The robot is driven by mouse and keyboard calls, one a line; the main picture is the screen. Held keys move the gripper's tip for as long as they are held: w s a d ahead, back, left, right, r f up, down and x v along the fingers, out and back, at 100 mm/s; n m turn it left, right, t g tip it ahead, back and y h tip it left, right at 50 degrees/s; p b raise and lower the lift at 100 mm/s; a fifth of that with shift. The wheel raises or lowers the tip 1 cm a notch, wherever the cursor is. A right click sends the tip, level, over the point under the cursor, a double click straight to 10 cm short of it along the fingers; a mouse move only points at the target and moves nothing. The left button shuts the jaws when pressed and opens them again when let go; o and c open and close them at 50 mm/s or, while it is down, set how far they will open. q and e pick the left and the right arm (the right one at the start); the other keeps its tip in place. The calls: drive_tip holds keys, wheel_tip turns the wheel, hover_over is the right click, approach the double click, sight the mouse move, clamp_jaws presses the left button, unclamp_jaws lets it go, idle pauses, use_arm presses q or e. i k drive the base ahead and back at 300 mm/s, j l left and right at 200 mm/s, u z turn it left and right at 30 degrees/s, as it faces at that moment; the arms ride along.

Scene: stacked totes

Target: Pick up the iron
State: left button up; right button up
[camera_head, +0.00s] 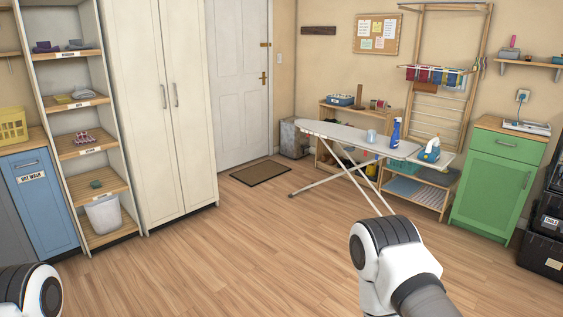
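A blue and white iron (429,151) stands at the right end of the ironing board (350,134), across the room. A blue spray bottle (395,133) stands upright on the board to the left of the iron. A small pale cup-like object (371,136) is left of the bottle. Only rounded white and dark links of my two arms show at the bottom edge, at the left corner and right of centre. Both grippers are out of view, and nothing of mine is near the iron.
Open wooden floor (240,250) lies between me and the board. The board's thin legs splay over the floor. A green cabinet (497,180) stands to the right, with black boxes (546,240) beyond it. A dark mat (261,173) lies before the white door (240,80).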

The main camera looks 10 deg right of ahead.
sight(432, 151)
drive_tip(key=i+l+z, duration=0.25)
drive_tip(key=z, duration=0.2)
drive_tip(key=i+l+z, duration=0.1)
drive_tip(key=i+z, duration=0.8)
drive_tip(key=i+j+z, duration=0.15)
drive_tip(key=i+z, duration=0.2)
drive_tip(key=z, duration=0.15)
